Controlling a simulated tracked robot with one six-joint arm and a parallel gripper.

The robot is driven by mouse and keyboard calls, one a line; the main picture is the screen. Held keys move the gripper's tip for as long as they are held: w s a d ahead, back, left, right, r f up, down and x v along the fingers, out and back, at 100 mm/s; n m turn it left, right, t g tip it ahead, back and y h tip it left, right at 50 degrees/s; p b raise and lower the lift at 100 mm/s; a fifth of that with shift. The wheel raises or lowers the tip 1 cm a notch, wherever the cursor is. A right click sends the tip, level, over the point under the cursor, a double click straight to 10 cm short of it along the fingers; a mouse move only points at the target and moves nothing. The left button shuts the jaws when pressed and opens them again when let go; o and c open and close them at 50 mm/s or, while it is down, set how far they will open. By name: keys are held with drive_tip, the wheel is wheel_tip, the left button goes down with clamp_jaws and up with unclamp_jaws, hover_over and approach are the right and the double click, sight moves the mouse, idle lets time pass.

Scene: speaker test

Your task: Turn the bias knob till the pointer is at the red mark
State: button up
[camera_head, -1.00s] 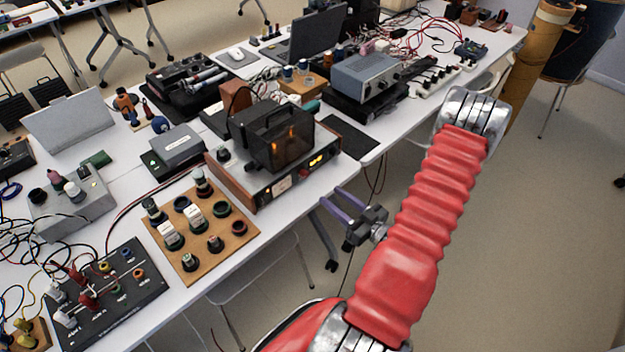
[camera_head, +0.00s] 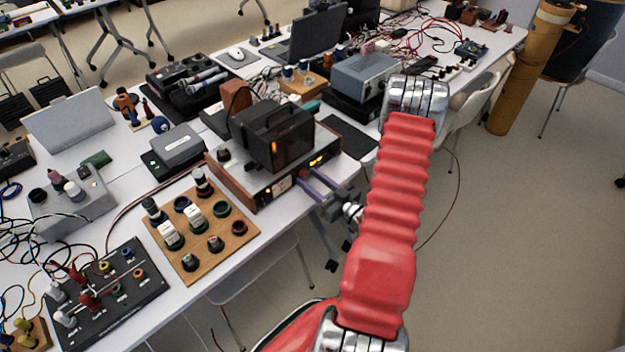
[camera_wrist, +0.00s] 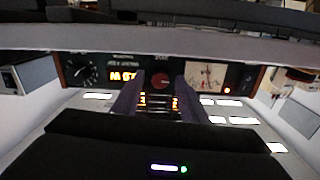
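The amplifier (camera_head: 262,190) is a wood-sided unit at the table's front edge, with a dark glowing tube cage on top. Its front panel fills the upper wrist view. A round red knob (camera_wrist: 160,78), likely the bias knob, sits mid-panel between the orange digits (camera_wrist: 125,75) and the pale meter (camera_wrist: 205,75). The meter's pointer and red mark are too small to read. My gripper (camera_head: 308,178) is open close to the panel; in the wrist view its fingers (camera_wrist: 160,84) appear on either side of the red knob. Contact cannot be told.
A black knob with a dial (camera_wrist: 82,72) is on the same panel. A wooden board with several knobs (camera_head: 238,238) lies left of the amplifier, a grey box (camera_head: 364,72) behind it. The floor in front of the table is clear near my arm.

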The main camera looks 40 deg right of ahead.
drive_tip(key=shift+c, duration=0.4)
drive_tip(key=c, duration=0.9)
drive_tip(key=shift+d, duration=0.25)
clamp_jaws()
drive_tip(key=shift+a, duration=0.2)
drive_tip(key=shift+m, duration=0.5)
drive_tip(key=m, duration=0.9)
